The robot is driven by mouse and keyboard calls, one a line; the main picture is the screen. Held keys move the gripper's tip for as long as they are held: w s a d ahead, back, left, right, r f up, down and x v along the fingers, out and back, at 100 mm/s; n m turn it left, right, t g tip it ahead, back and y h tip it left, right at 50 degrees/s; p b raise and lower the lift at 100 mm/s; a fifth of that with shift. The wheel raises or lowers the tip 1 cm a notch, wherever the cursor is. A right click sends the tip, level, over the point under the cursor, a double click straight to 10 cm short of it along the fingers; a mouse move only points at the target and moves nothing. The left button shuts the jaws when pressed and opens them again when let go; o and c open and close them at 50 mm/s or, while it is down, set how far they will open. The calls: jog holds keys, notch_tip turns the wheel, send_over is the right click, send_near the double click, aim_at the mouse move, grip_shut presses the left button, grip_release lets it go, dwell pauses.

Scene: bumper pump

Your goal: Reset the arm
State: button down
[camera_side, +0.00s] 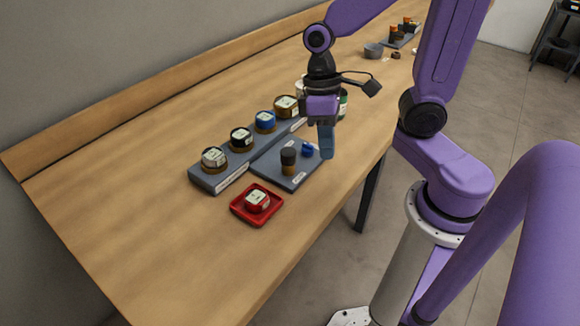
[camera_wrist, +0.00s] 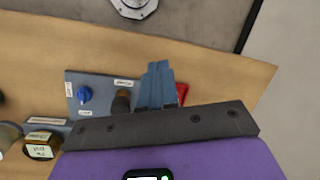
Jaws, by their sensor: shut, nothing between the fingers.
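My gripper (camera_side: 326,152) has blue fingers that are shut with nothing between them. In the side view it points down above the right end of a grey panel (camera_side: 270,172). The panel carries a dark knob with a brown base (camera_side: 288,160) and a blue knob (camera_side: 308,149). In the wrist view my fingers (camera_wrist: 158,72) are together, over the panel (camera_wrist: 74,76) and beside the dark knob (camera_wrist: 121,101). The blue knob (camera_wrist: 84,95) is to their left there.
A grey rack (camera_side: 212,182) holds several labelled jars along the panel's far side. A red tray (camera_side: 236,205) with a red-and-white item (camera_side: 257,199) sits in front. A grey bowl (camera_side: 374,50) stands farther back. The table's near left (camera_side: 130,225) is clear.

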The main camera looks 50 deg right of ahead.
jog(key=s+r+n+t+h, duration=0.1)
jog(key=s+n+t, duration=0.1)
jog(key=s+n, duration=0.5)
jog(key=shift+s+d+r+n+t, duration=0.3)
jog(key=shift+s+n+t, duration=0.1)
jog(key=shift+s, duration=0.3)
dwell(0.9)
